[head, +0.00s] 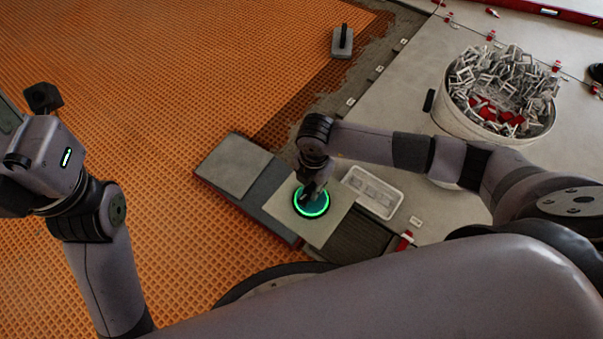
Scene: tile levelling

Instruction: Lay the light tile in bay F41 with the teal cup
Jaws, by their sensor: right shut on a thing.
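The light tile (338,224) is a pale square slab at the centre of the head view, over a dark grey stack or carrier (272,205). The teal cup (311,202), with a lit green ring, is on the tile's upper face. My right gripper (313,187) is shut on the cup from above; its fingertips are partly hidden by the wrist. I cannot tell whether the tile is resting or slightly raised. My left arm's wrist (50,155) is at the left, but its fingers are not clearly in view. No F41 label is readable.
A grey tile (234,168) lies left of the light one. A white tray (372,192) lies just right. A white bucket (468,122) of clips stands at the right. Laid pale tiles (398,108) carry red-capped clips.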

